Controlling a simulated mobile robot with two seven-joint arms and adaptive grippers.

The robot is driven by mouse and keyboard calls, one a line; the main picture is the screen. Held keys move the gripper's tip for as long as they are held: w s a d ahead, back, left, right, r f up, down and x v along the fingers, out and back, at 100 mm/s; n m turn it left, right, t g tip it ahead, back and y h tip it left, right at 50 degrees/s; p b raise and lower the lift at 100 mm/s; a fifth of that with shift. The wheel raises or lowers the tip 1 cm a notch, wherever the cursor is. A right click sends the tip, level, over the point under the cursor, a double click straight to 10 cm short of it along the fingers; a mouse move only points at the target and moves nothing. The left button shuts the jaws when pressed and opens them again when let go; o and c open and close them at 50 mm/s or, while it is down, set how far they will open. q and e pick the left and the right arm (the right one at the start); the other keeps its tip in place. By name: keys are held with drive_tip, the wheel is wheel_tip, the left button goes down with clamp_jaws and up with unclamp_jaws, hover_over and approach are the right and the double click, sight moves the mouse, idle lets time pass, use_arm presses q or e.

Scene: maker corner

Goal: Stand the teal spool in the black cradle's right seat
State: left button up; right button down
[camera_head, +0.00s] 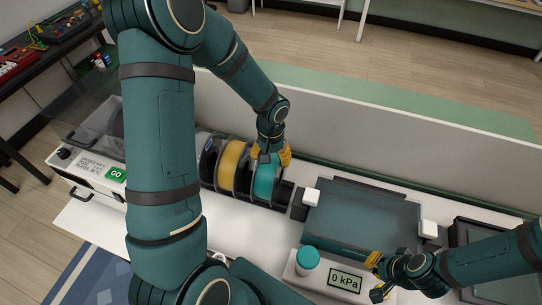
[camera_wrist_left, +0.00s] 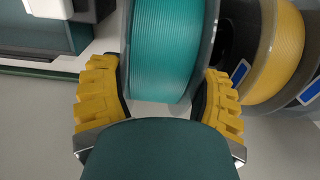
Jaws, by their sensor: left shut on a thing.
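The teal spool (camera_head: 266,182) stands upright at the right of the yellow spool (camera_head: 233,165), over the right part of the black cradle (camera_head: 287,193). I cannot tell whether its rim rests fully in the seat. My left gripper (camera_head: 271,154) is shut on the teal spool from above. In the left wrist view, the yellow fingers of my left gripper (camera_wrist_left: 160,100) flank the rims of the teal spool (camera_wrist_left: 165,50), and the yellow spool (camera_wrist_left: 274,55) is at the right. My right gripper (camera_head: 376,276) is open and empty by the scale-like box.
A white box with a 0 kPa display (camera_head: 345,281) and a teal-capped jar (camera_head: 307,259) stand in front. A dark teal-lidded case (camera_head: 362,218) lies right of the cradle. A machine with a green GO button (camera_head: 116,174) is at left. A grey partition (camera_head: 330,130) runs behind.

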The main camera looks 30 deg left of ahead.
use_arm(q)
drive_tip(key=shift+f+b, duration=0.3)
drive_tip(key=shift+b, duration=0.05)
idle(0.4)
drive_tip(key=o, duration=1.3)
wheel_tip(320, 180, up, 12)
drive_tip(key=shift+r, duration=0.1)
